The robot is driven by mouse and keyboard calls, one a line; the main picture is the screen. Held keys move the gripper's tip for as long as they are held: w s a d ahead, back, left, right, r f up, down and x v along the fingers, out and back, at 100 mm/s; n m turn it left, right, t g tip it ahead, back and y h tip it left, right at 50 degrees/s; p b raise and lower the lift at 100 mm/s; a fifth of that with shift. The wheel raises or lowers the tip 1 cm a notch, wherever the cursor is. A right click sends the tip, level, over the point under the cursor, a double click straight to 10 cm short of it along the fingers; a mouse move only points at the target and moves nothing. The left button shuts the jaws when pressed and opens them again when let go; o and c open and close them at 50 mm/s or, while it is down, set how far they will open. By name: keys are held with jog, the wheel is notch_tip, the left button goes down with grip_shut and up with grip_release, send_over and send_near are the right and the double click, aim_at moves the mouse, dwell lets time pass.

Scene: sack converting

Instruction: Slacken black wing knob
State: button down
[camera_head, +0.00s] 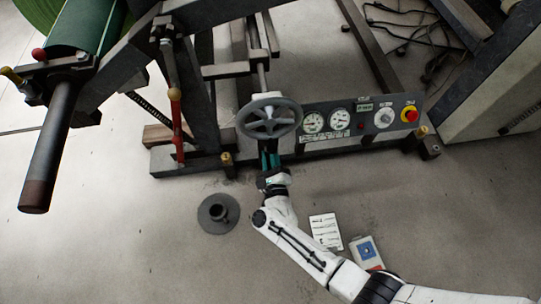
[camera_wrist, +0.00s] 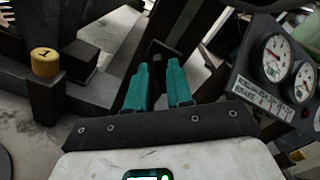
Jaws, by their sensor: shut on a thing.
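My gripper (camera_head: 268,157) reaches in just below the grey handwheel, at the machine's lower frame. In the wrist view its two teal fingers (camera_wrist: 165,82) stand a small gap apart, shut on a dark piece at their tips, which I take for the black wing knob (camera_wrist: 158,50). Only a little of the knob shows past the fingertips. In the head view the knob is hidden by the handwheel and my gripper, so I cannot tell its wings' angle.
The handwheel (camera_head: 269,117) sits close above my gripper. A gauge panel (camera_head: 345,130) is to the right. A yellow-capped post (camera_wrist: 45,63) stands left in the wrist view.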

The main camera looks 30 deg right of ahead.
jog(key=m+p, duration=0.1)
jog(key=m, duration=0.9)
jog(key=m+p, duration=0.2)
jog(key=m, duration=0.8)
jog(key=m+p, duration=0.1)
jog(key=m, duration=0.9)
jog(key=shift+s+d+f+m+p, duration=0.2)
jog(key=shift+d+f+m+p, duration=0.1)
jog(key=shift+f, duration=0.05)
dwell(0.6)
dwell(0.4)
jog(key=c, duration=1.1)
grip_release()
jog(key=shift+r, duration=0.1)
